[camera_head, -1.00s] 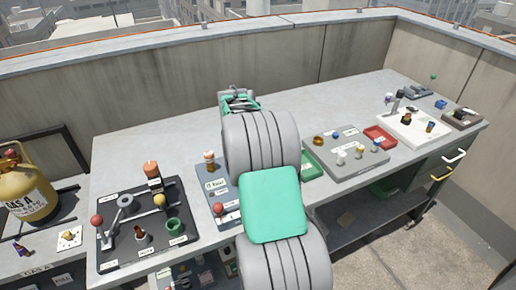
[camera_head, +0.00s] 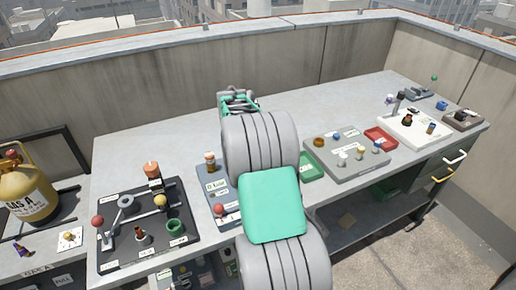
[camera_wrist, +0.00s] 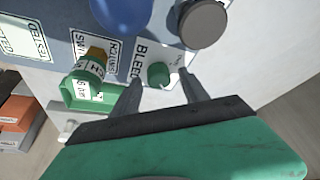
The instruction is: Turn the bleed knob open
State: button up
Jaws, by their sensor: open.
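The bleed knob (camera_wrist: 158,74) is a small round green knob on a white plate beside the "BLEED" label (camera_wrist: 141,60) in the wrist view. My gripper (camera_wrist: 160,82) is open, with one finger to the left of the knob and one to the right. Gaps show between the knob and both fingers; its height relative to the fingertips is hard to judge. In the head view my gripper (camera_head: 238,100) reaches over the workbench, and my arm hides part of the blue-grey panel (camera_head: 213,171). I cannot make out the bleed knob there.
Close around the knob in the wrist view are a blue ball (camera_wrist: 122,10), a grey round knob (camera_wrist: 203,23) and a green-and-orange switch (camera_wrist: 88,68). A dark valve board (camera_head: 185,238) lies left of my arm and a grey parts tray (camera_head: 345,160) right.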

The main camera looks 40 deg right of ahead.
jog(key=w+v, duration=0.1)
jog(key=v, duration=0.6)
jog(key=shift+s+r+b, duration=0.35)
jog(key=shift+s+r, duration=0.05)
jog(key=shift+s, duration=0.15)
jog(key=shift+a, duration=0.2)
jog(key=s+a+r+n+t+y, duration=0.1)
jog(key=s+a+n, duration=0.2)
jog(key=a, duration=0.5)
jog(key=s+a+n+y, duration=0.15)
jog(key=a+n, duration=0.25)
jog(key=a, duration=0.4)
jog(key=s+a+r+n+t, duration=0.1)
jog(key=s+a+n, duration=0.25)
jog(key=a, duration=0.45)
jog(key=s+a+f+n+y, duration=0.2)
jog(key=s+a+f+n, duration=0.2)
jog(key=s+a, duration=0.4)
jog(key=shift+s+a+f, duration=0.2)
jog(key=shift+s+a, duration=0.2)
jog(key=shift+a, duration=0.1)
